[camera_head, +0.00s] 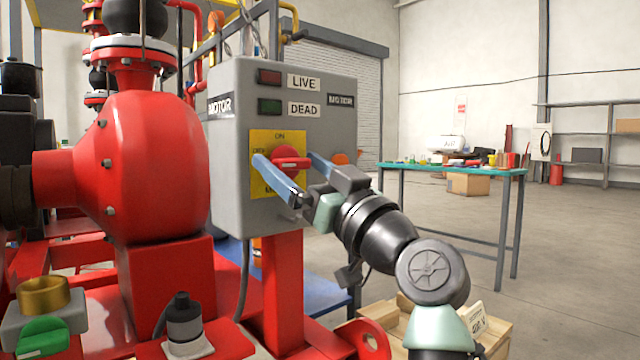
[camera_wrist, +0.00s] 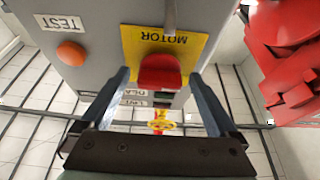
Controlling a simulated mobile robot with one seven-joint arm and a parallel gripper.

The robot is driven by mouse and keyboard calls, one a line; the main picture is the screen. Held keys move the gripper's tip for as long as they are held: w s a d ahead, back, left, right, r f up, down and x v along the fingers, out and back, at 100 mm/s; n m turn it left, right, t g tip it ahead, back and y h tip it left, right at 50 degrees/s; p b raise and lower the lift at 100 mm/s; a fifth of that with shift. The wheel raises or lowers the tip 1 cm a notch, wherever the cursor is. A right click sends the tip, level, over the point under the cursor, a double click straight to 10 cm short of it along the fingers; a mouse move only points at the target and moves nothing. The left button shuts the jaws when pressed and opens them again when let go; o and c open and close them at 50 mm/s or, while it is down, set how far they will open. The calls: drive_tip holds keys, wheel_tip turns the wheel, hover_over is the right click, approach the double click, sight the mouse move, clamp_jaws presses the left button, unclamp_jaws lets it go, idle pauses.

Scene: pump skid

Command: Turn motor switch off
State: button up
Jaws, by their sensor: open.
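The grey motor control box (camera_head: 232,190) stands on a red post left of centre. Its yellow plate (camera_head: 263,135) reads ON at the top and carries a red rotary switch (camera_head: 290,160). The switch handle lies roughly sideways in the head view. My gripper (camera_head: 285,158) is open in front of the plate, with one blue finger on each side of the switch. In the wrist view the red switch (camera_wrist: 160,72) sits between the finger ends; contact is not clear. Part of the plate's lettering is hidden by a finger.
Red LIVE (camera_head: 270,77) and green DEAD (camera_head: 270,106) lamps sit above the switch. The red pump (camera_head: 150,165) stands close left. A green-topped table (camera_head: 450,168) is behind right.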

drive_tip(key=p+v, duration=0.3)
drive_tip(key=v, duration=0.9)
drive_tip(key=shift+p, duration=0.3)
drive_tip(key=shift+s+d, duration=0.1)
drive_tip(key=shift+d, duration=0.05)
drive_tip(key=s+a+r+m+t+h+p, duration=0.1)
drive_tip(key=a+r+t+h+p, duration=0.1)
drive_tip(key=a+r+h+p, duration=0.3)
drive_tip(key=s+a+r+m+t+h+p, duration=0.15)
drive_tip(key=r+p, duration=0.25)
drive_tip(key=r, duration=0.4)
drive_tip(key=s+r+m+t+h+p, duration=0.55)
drive_tip(key=s+r+h+p, duration=0.2)
drive_tip(key=s+r, duration=0.7)
wheel_tip(320, 180, up, 37)
drive_tip(key=w+p, duration=0.2)
drive_tip(key=p, duration=3.4)
drive_tip(key=shift+n+y, duration=0.3)
drive_tip(key=shift+y, duration=0.1)
drive_tip(key=shift+a, duration=0.1)
